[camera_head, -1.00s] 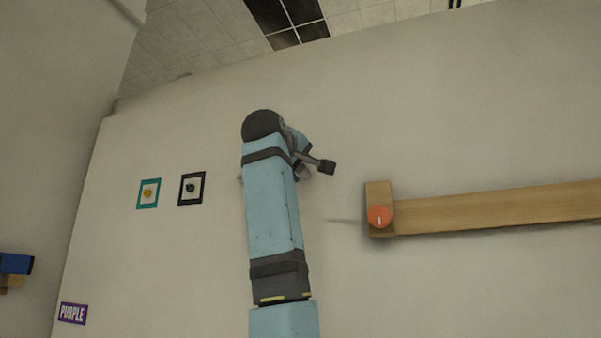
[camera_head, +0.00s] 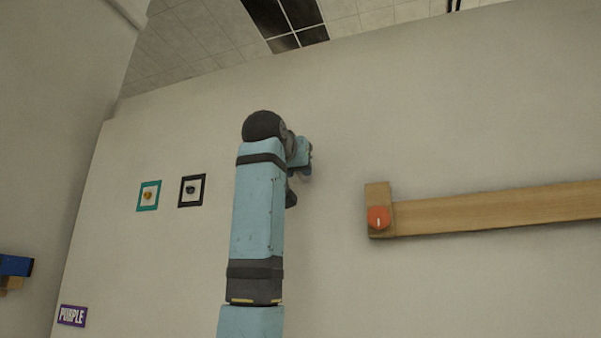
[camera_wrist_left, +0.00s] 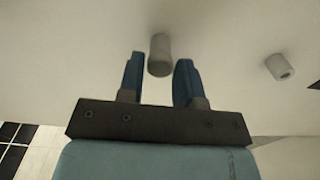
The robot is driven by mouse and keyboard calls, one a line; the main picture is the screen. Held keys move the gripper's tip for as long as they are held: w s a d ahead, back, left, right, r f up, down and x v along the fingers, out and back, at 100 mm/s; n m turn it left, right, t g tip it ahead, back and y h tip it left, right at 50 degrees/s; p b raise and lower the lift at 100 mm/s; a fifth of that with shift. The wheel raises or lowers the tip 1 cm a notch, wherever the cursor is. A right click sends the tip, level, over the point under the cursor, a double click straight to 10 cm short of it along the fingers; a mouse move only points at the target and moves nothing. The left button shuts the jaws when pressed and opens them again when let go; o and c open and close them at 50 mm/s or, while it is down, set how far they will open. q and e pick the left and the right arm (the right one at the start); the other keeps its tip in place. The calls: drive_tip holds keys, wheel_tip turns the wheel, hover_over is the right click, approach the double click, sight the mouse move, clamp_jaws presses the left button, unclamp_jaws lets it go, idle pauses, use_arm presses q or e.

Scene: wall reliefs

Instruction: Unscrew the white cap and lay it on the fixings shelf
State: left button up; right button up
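In the left wrist view a pale grey-white cylinder (camera_wrist_left: 160,50), which looks like the white cap, stands out from the wall. My left gripper (camera_wrist_left: 159,70) is open, with one finger on each side of the cylinder's near end. A gap shows on the left side; on the right I cannot tell whether the finger touches. In the head view the cylinder is hidden, and my left arm covers most of the gripper. I cannot identify the fixings shelf in these views. My right gripper is not in view.
A second pale cylinder (camera_wrist_left: 280,67) with a dark spot on its end is to the right. Two small framed pieces (camera_head: 148,196) and a PURPLE sign (camera_head: 72,315) are at left.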

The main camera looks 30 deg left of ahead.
use_arm(q)
drive_tip(key=c, duration=0.3)
drive_tip(key=shift+n, duration=2.6)
drive_tip(key=shift+c, duration=0.2)
drive_tip(key=shift+n+p, duration=0.4)
drive_tip(key=shift+n, duration=2.2)
